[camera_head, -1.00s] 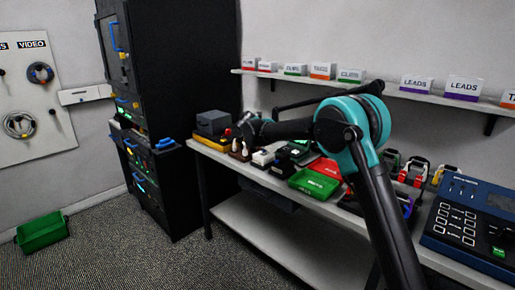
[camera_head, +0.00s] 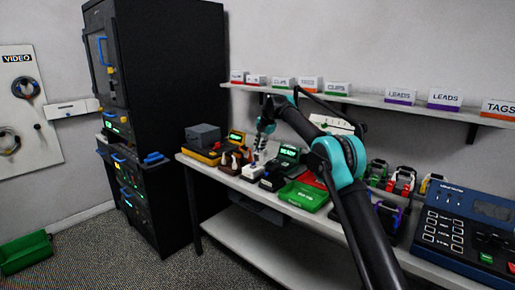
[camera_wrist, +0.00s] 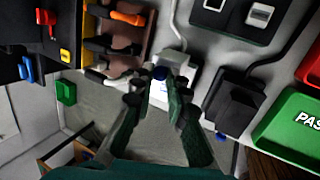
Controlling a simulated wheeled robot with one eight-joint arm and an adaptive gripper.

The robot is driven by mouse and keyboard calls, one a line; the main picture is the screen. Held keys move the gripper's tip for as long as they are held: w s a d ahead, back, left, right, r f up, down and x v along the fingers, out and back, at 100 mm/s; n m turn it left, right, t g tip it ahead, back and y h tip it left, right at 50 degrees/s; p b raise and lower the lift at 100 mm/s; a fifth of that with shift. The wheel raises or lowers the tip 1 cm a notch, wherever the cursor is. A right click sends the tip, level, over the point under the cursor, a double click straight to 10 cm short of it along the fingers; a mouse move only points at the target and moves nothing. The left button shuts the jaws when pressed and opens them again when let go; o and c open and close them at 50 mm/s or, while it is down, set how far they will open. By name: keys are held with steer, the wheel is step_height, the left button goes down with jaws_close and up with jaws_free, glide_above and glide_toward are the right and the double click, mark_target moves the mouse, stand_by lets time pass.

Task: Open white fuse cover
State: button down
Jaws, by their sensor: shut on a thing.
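The white fuse box (camera_head: 251,174) stands on the workbench in the head view, between a brown stand and a black device. My gripper (camera_wrist: 158,86) points down at the box, with one finger on each side, and is shut on the white cover. The fingers hide the exact contact, and I cannot tell whether the cover is raised. In the head view my gripper (camera_head: 260,156) is small, just above the box.
A brown stand with dark and orange handles (camera_wrist: 122,35) is close on the left. A black device (camera_wrist: 234,102) and a green tray (camera_wrist: 292,128) stand on the right. The tray also shows in the head view (camera_head: 303,196). A labelled shelf (camera_head: 400,105) runs above the bench.

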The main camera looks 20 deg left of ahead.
steer(key=shift+w+d, duration=0.25)
steer(key=shift+w, duration=0.3)
steer(key=c, duration=1.5)
jaws_free()
steer(key=shift+f, duration=0.1)
steer(key=v, duration=1.2)
